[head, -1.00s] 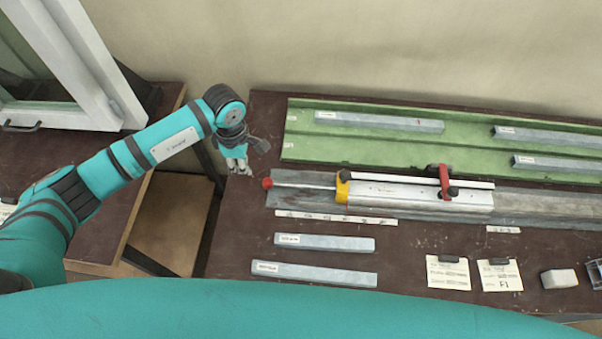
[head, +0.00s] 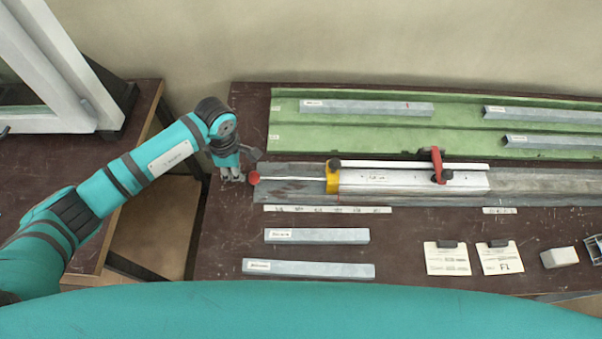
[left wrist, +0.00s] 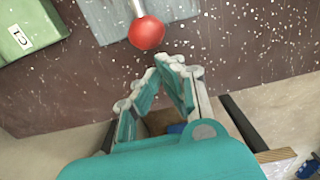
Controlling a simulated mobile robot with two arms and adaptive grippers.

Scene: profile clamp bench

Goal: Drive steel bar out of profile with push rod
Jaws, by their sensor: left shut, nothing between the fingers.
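The white profile (head: 410,182) lies clamped on a grey base plate. A yellow collar (head: 332,178) sits at its left end and a red clamp lever (head: 437,166) stands over it. The thin push rod (head: 292,178) sticks out left from the collar and ends in a red ball knob (head: 254,178). The steel bar inside the profile cannot be made out. My left gripper (head: 232,176) is just left of the knob, shut and empty. In the left wrist view the fingertips (left wrist: 163,66) point at the knob (left wrist: 147,33), apart from it. My right gripper is out of view.
A green tray (head: 370,143) behind the profile holds several grey bars (head: 366,107). Two more bars (head: 316,236) lie in front, with a marked strip (head: 328,209) between. Cards (head: 447,258) and a pale block (head: 559,257) lie front right. A gap separates the benches at left.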

